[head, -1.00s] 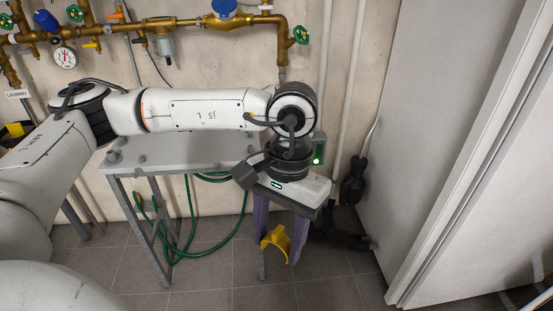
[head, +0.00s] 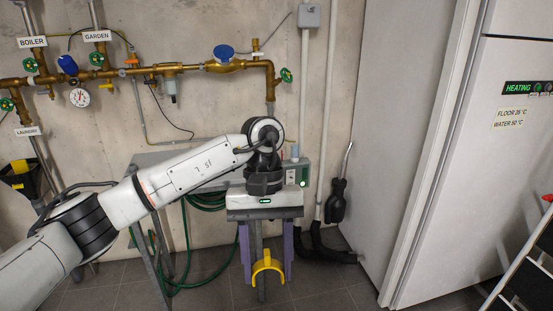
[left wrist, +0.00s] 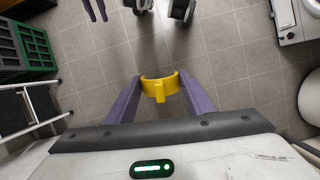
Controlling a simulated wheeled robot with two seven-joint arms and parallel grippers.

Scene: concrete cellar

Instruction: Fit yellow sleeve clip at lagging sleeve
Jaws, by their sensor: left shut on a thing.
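My left gripper (head: 267,279) points down at the end of its arm, in front of the wall pipes. Its two purple fingers are shut on the yellow sleeve clip (head: 267,267), an open-ended arc facing away from the palm. The left wrist view shows the clip (left wrist: 160,88) between the fingertips, its short lug towards the palm. The black lagging sleeve (head: 331,254) covers the low pipe at the wall's foot, right of the clip and apart from it.
A grey table (head: 160,158) stands behind my left arm, with a green hose (head: 205,201) near it. A white cabinet (head: 465,170) closes off the right side. A stepladder (head: 525,265) stands at lower right.

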